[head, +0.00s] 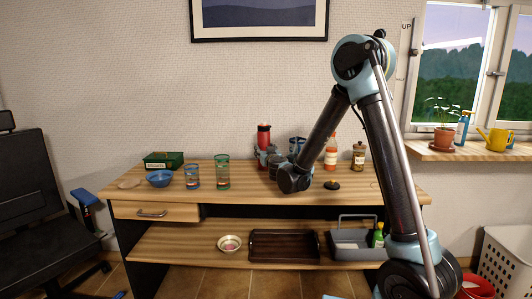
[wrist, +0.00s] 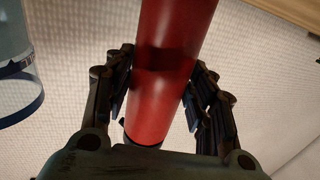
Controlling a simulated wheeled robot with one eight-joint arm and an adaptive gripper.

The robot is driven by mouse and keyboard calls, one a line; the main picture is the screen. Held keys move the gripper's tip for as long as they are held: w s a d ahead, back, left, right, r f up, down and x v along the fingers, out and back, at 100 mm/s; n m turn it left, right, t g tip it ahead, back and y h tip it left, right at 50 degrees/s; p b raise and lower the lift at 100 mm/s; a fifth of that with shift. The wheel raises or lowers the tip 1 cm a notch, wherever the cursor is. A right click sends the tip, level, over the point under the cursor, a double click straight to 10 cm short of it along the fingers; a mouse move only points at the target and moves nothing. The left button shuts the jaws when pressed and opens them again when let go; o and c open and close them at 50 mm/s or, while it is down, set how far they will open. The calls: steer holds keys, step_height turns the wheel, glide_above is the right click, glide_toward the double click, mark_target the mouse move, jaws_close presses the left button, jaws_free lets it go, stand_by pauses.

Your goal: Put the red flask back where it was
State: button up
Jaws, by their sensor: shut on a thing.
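The red flask (head: 263,134) is at the back of the desk, in front of the wall; its lower part is hidden by my gripper in the head view. My gripper (head: 262,155) is shut on it. In the wrist view the red flask (wrist: 172,65) runs between the two dark fingers of my gripper (wrist: 163,80), one on each side. A dark band shows at its near end. I cannot tell whether the flask touches the desk top.
The desk (head: 235,190) also bears a green box (head: 164,160), a blue bowl (head: 160,179), two glasses (head: 222,172), an orange-labelled bottle (head: 331,153), a brown jar (head: 358,156) and a dark disc (head: 332,185). A dark tray (head: 283,246) lies on the shelf below. The desk's front middle is clear.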

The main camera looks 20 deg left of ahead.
steer(key=o, duration=1.5)
steer(key=shift+o, duration=0.2)
steer(key=shift+f, duration=0.1)
steer(key=v, duration=0.8)
step_height(320, 180, up, 8)
steer(key=shift+w, duration=0.25)
steer(key=shift+a, duration=0.1)
